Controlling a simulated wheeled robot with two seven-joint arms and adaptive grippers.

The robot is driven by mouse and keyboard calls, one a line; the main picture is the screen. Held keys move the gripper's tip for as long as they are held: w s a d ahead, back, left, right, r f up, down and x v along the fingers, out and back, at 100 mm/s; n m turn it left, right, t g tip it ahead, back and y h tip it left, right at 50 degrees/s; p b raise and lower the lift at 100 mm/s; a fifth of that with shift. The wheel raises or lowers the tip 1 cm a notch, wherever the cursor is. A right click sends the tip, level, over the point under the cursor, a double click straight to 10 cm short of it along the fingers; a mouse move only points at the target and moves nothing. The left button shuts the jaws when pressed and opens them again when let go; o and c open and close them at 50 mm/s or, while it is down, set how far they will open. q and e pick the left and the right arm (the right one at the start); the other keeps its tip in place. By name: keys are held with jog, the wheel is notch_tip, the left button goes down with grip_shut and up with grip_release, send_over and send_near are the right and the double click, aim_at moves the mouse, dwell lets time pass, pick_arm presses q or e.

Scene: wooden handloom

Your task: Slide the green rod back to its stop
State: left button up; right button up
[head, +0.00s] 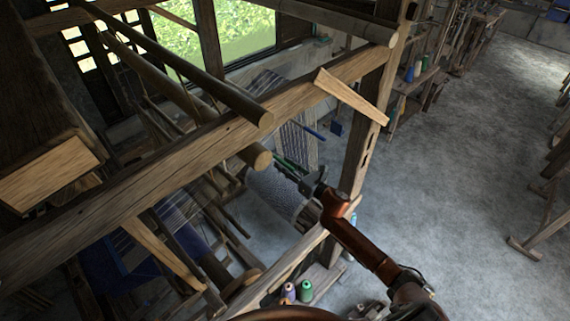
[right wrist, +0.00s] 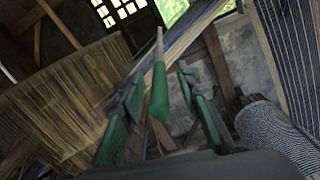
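The green rod (right wrist: 159,95) shows in the right wrist view as a green grip with a thin pale shaft running up from it. My right gripper (right wrist: 157,82) is open, with one finger on each side of the rod. Gaps show between the fingers and the rod. In the head view my right gripper (head: 289,168) reaches in beside the loom frame, and some green shows at its tip. I cannot tell there which part is rod and which is finger. The rod's stop cannot be made out. My left gripper is not in view.
A thick wooden beam (head: 190,148) crosses above the loom, and a post (head: 360,160) stands just right of my gripper. A blue rod (head: 313,132) lies near the warp threads. A cloth roll (right wrist: 265,122) is close at right. Thread spools (head: 304,290) stand low. Open floor lies right.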

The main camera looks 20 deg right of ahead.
jog(key=shift+w, duration=0.1)
grip_shut()
dwell(0.6)
